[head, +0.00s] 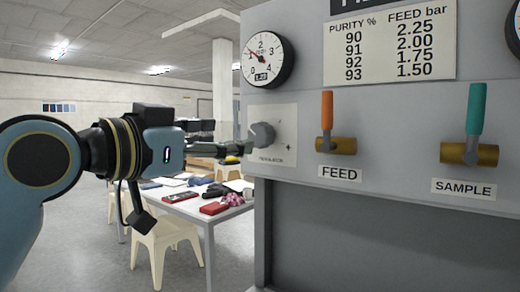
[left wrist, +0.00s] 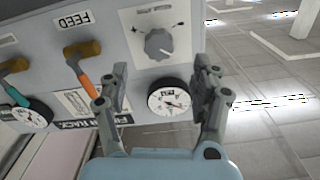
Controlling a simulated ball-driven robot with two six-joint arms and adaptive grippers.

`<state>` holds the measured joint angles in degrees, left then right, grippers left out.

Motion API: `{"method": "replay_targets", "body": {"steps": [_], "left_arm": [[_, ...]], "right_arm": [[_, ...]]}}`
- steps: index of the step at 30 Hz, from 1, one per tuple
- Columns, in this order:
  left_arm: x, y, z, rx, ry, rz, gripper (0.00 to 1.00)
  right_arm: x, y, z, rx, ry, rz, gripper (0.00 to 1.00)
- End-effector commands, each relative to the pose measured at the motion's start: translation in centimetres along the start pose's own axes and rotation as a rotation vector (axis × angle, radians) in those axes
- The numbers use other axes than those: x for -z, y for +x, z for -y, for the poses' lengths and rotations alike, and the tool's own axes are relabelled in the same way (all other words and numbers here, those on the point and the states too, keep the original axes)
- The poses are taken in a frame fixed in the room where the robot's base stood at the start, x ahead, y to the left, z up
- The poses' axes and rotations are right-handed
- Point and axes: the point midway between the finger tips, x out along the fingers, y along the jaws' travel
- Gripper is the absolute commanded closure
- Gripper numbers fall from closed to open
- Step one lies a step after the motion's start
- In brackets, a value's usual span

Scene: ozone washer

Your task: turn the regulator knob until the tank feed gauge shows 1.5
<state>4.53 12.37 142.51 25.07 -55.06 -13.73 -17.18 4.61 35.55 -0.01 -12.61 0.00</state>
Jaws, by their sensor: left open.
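The grey regulator knob (head: 262,135) sits on a white plate on the machine's front panel, at the left edge of the panel. It also shows in the left wrist view (left wrist: 158,44). My left gripper (head: 230,137) is open, just left of the knob. In the left wrist view its two fingers (left wrist: 162,92) stand apart, with the knob beyond their tips. My right gripper is out of view.
An orange feed lever (head: 327,113) and a teal sample lever (head: 476,110) stand to the right of the knob. A purity and feed table (head: 390,45) is above them. A table (head: 195,208) with tools and stools (head: 165,240) stands behind on the left.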

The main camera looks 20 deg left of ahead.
Motion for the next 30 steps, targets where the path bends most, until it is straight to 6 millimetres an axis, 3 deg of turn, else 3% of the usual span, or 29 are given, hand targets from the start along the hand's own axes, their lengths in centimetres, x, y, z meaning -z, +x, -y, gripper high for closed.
{"method": "replay_targets", "body": {"steps": [1,5,9,15,21,29,30], "left_arm": [[-0.6,0.5,-0.1,0.001,-0.001,-0.007,0.36],[-0.5,1.4,-0.2,-0.001,-0.002,-0.008,0.36],[0.3,4.7,-0.1,-0.004,-0.010,-0.001,0.36],[0.2,8.0,-0.1,-0.003,-0.005,0.001,0.36],[0.1,9.4,-0.1,-0.002,-0.002,0.001,0.36],[0.0,9.5,-0.1,-0.002,-0.001,0.001,0.36],[0.0,9.5,-0.1,-0.002,-0.001,0.001,0.40]], "right_arm": [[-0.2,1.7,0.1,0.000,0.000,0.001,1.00],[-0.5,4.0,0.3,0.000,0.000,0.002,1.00],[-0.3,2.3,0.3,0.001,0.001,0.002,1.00],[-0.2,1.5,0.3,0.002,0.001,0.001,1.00],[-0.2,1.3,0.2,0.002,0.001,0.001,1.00],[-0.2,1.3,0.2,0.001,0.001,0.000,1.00],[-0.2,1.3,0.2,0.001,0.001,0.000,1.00]]}}
